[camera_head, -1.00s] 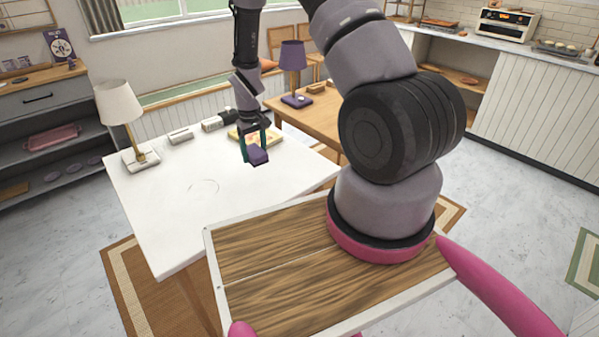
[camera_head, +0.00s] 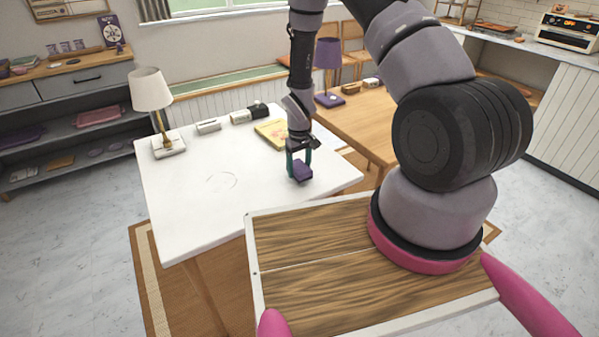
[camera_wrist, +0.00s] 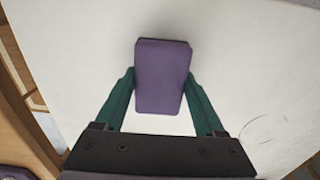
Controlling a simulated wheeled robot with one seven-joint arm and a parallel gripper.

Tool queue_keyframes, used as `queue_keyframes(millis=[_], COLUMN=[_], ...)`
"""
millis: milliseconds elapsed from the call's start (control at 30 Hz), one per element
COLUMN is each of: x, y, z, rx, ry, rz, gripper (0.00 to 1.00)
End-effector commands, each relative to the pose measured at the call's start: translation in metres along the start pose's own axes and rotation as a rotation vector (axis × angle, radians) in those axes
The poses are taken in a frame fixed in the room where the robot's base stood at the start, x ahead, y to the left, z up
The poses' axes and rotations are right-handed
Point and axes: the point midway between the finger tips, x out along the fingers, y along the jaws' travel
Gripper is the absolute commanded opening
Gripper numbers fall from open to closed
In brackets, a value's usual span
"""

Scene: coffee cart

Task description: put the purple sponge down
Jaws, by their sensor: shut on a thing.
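The purple sponge (camera_head: 301,172) is a small block between the green fingers of my gripper (camera_head: 300,166). In the wrist view the sponge (camera_wrist: 162,76) shows its broad face, with one finger of my gripper (camera_wrist: 161,92) pressed on each side. It is over the right part of the white table (camera_head: 190,220), near the table's right edge. I cannot tell whether its underside touches the tabletop.
A white lamp (camera_head: 153,92), small boxes (camera_head: 208,126) and a yellow book (camera_head: 271,134) stand along the table's far side. A wooden table with a purple lamp (camera_head: 328,68) adjoins at the back right. The white table's left and front middle are clear, with a faint ring mark (camera_head: 221,181).

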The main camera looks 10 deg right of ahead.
Motion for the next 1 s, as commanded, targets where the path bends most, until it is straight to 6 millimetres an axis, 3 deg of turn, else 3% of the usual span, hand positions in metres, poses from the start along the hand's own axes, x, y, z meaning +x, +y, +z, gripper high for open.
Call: queue_keyframes(millis=[100,467,500,567,833,1000], x=[0.017,0.021,0.021,0.021,0.019,-0.001], y=[0.000,0.000,0.000,0.000,0.000,0.000], z=[0.000,0.000,0.000,0.000,0.000,-0.001], rx=[0.000,0.001,0.001,0.001,0.001,0.000], ry=[-0.001,0.000,0.000,0.000,0.001,0.003], rz=[0.000,0.000,0.000,0.000,0.000,0.000], gripper=[0.19,0.19,0.79,1.00,1.00,1.00])
